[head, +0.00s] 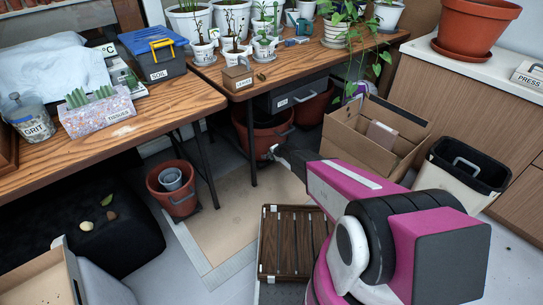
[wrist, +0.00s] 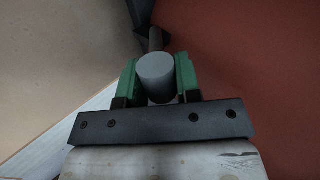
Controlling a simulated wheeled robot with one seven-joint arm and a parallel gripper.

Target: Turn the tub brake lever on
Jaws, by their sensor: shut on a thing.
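The terracotta tub (head: 258,140) stands on the floor under the right wooden table, and its red-brown wall fills the right of the wrist view (wrist: 250,75). The brake lever shows in the wrist view as a grey round-ended knob (wrist: 156,66) with a dark rod behind it. My gripper (wrist: 158,82) has its green fingers shut on the knob, one on each side. In the head view my gripper (head: 274,152) is small, just in front of the tub, and the lever in its fingers cannot be made out there.
A second terracotta tub (head: 313,108) stands behind to the right. A red bucket (head: 172,198) holding a small grey pot stands to the left. An open cardboard box (head: 352,142), a black-rimmed bin (head: 446,180) and a dark slatted crate (head: 268,272) flank my arm. Table legs are close by.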

